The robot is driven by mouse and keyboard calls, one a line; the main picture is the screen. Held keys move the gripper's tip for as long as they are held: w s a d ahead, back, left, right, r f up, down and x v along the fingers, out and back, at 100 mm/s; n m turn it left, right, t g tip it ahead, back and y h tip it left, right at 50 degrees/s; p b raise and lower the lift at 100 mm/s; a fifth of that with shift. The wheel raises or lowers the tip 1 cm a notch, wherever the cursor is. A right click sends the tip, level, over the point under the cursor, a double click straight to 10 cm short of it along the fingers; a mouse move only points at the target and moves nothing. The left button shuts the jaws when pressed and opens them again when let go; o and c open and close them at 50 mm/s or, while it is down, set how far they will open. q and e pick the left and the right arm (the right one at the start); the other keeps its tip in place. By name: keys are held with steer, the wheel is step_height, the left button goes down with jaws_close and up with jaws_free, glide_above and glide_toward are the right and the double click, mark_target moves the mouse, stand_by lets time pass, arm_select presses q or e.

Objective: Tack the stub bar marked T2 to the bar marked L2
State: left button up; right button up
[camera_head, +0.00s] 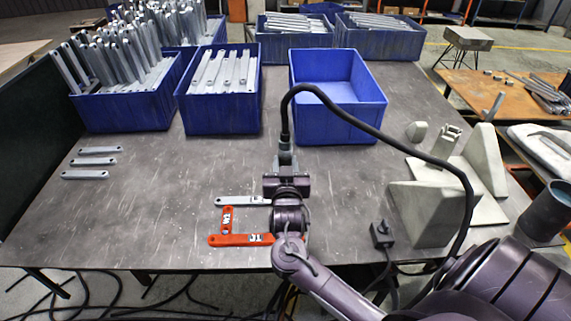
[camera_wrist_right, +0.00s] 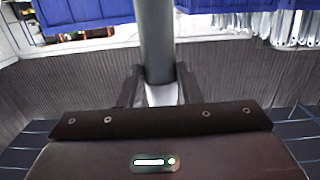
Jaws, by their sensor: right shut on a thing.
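My right gripper (camera_head: 286,166) is shut on a grey torch-like tool (camera_wrist_right: 156,40) with a thick black cable (camera_head: 373,130). In the wrist view its fingers (camera_wrist_right: 158,90) clasp the tool's grey cylinder. A short red-orange bar (camera_head: 227,227) stands roughly across a longer red-orange bar (camera_head: 226,240), near its left end. Their white labels are small; the short one looks like W1 or M1, the long one like J1. I cannot read T2 or L2. A grey bar (camera_head: 236,201) lies just above them, its right end hidden by my arm. My left gripper is not in view.
Blue crates of grey bars (camera_head: 218,111) stand behind, with an empty blue crate (camera_head: 340,122) at centre. Several loose bars (camera_head: 98,150) lie at left.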

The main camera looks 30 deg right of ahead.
mark_target(286, 149)
steer(key=shift+f, duration=0.3)
steer(key=shift+s+f, duration=0.1)
steer(key=shift+f, duration=0.05)
stand_by(1.4)
step_height(286, 149, up, 6)
steer(key=p, duration=0.4)
steer(key=shift+f+p, duration=0.25)
steer(key=shift+p, duration=0.15)
steer(key=shift+f, duration=0.15)
